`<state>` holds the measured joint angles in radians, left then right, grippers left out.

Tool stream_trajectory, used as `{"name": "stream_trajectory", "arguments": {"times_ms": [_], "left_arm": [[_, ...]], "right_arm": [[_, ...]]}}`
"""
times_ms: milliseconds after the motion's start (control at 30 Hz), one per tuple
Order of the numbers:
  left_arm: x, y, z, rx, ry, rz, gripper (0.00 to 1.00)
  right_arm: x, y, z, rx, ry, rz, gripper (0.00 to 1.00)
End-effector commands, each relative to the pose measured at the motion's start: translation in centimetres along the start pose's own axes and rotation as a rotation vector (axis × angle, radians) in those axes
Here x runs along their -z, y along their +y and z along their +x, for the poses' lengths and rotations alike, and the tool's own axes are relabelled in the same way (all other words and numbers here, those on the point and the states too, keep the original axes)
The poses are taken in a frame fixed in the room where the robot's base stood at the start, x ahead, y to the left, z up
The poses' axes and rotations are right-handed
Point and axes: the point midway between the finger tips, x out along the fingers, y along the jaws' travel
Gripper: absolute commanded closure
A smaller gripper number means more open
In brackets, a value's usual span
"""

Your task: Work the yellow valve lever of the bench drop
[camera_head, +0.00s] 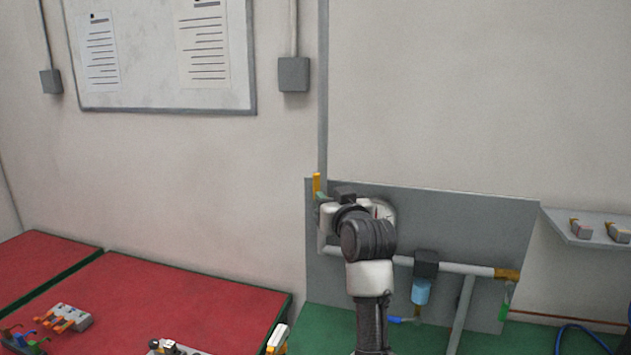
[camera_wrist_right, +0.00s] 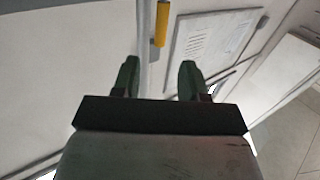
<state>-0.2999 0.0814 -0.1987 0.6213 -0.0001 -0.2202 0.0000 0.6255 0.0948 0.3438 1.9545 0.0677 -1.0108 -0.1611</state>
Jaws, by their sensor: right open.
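The yellow valve lever (camera_head: 316,183) stands upright at the top left corner of the grey wall panel, next to a vertical grey pipe. In the right wrist view the lever (camera_wrist_right: 161,23) shows beyond the fingertips, roughly in line with the space between them. My right gripper (camera_wrist_right: 158,78) is open, with two green fingers apart and nothing between them. In the head view my right arm and wrist cover much of the panel's left part, including the valve body. The green fingertips (camera_head: 321,198) show just below the lever. My left gripper is not in view.
A red-topped bench (camera_head: 150,290) with small parts stands at left. A shelf (camera_head: 590,232) sits at right.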

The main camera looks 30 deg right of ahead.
Motion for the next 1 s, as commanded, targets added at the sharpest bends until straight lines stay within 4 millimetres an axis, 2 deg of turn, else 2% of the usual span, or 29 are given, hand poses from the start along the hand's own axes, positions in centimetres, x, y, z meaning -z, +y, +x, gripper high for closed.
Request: {"name": "stream_trajectory", "arguments": {"times_ms": [167, 400, 600, 800, 1000], "left_arm": [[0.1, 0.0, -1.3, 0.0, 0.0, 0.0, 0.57], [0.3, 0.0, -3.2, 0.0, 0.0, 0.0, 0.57], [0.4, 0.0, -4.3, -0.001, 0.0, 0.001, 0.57], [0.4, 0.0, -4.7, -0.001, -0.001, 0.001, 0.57], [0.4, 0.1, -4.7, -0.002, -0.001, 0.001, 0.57]], "right_arm": [[0.3, -0.1, 2.2, 0.002, -0.004, 0.001, 0.57], [0.3, -0.1, 6.5, 0.002, -0.005, 0.001, 0.57], [0.2, -0.1, 9.1, 0.002, -0.003, 0.0, 0.57], [0.0, -0.1, 10.3, 0.001, -0.001, 0.0, 0.57], [-0.1, -0.1, 10.5, 0.001, -0.002, 0.0, 0.57]]}}
